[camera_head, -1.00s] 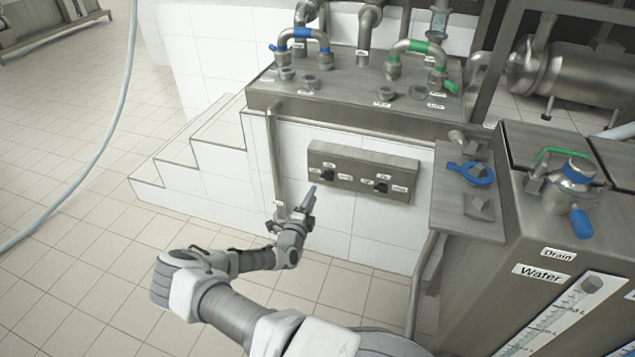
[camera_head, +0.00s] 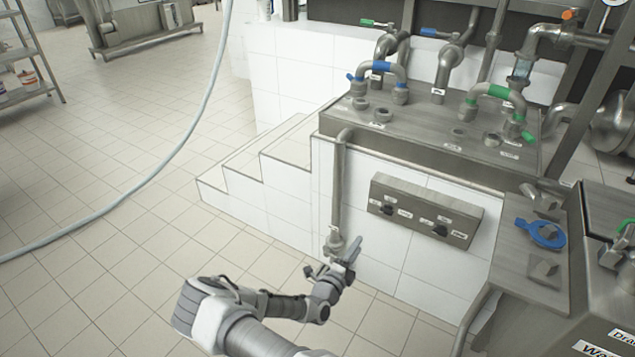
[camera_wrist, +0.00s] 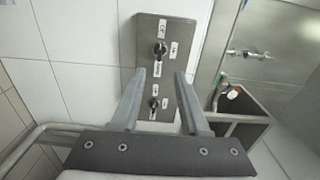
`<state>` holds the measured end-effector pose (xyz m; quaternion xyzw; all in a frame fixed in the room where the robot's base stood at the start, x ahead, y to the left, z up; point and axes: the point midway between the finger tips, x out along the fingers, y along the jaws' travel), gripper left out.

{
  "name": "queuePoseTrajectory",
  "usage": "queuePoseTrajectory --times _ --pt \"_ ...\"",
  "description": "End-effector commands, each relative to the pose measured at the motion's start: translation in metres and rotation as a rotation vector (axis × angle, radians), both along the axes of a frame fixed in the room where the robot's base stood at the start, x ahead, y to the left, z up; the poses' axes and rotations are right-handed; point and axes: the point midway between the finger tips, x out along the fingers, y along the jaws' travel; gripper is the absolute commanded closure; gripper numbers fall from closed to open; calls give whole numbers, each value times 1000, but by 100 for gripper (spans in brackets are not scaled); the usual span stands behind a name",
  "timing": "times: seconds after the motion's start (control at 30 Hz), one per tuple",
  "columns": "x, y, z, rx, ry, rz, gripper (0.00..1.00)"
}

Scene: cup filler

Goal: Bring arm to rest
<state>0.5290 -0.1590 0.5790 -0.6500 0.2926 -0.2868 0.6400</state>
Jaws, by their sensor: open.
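My gripper (camera_head: 350,254) is at the end of my grey and white arm, low in the middle of the head view. It is in front of the white tiled block, below and left of the metal switch panel (camera_head: 424,212). In the wrist view the two fingers of my gripper (camera_wrist: 160,95) are apart with nothing between them. The switch panel (camera_wrist: 163,68) with its two dark knobs shows beyond the fingertips. My gripper appears apart from the panel, and nothing is held.
A vertical metal pipe (camera_head: 338,190) runs down the tiled wall close behind my gripper. White tiled steps (camera_head: 240,190) stand to the left. A metal counter with a blue-handled valve (camera_head: 540,234) is at the right. A hose (camera_head: 165,160) crosses the open tiled floor at left.

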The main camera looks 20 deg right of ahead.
Motion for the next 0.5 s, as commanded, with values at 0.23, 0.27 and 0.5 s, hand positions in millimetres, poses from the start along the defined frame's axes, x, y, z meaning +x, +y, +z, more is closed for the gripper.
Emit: queuePoseTrajectory --times 0.23,0.27,0.5 --pt "-1 -2 14 63 -69 -56 55" --pt "-3 -2 19 83 -92 -75 55" --pt "-20 -8 64 312 -358 -297 55"
